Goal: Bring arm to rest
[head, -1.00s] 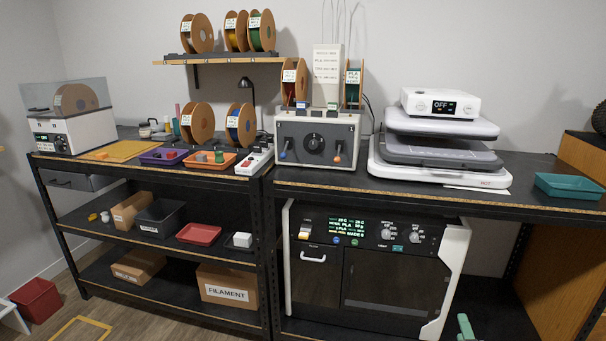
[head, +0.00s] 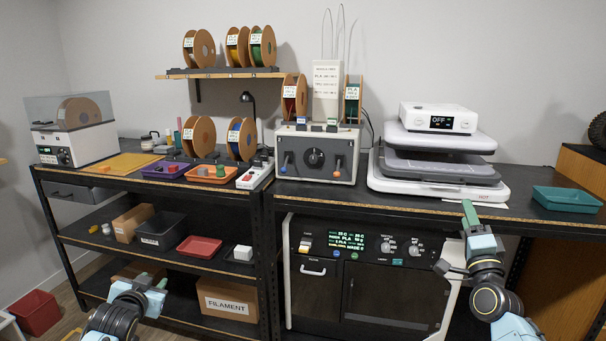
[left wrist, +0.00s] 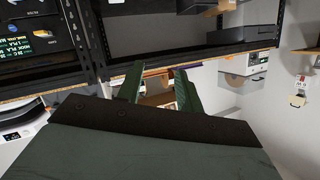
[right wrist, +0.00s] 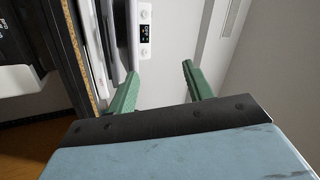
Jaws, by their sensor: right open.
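My left gripper (head: 152,279) is at the bottom left of the head view, in front of the lower shelves. Its two green fingers stand apart with nothing between them in the left wrist view (left wrist: 158,82). My right gripper (head: 455,237) is in front of the right bench edge, below the white heat press (head: 440,188). Its fingers are apart and empty in the right wrist view (right wrist: 160,80). Both grippers appear clear of the furniture. Most of both arms is outside the head view.
A teal tray (head: 567,199) lies on the bench right of my right gripper. A white-framed machine (head: 375,275) stands under the bench. A cardboard filament box (head: 228,300) sits on the lower left shelf. A red bin (head: 34,312) stands on the floor at left.

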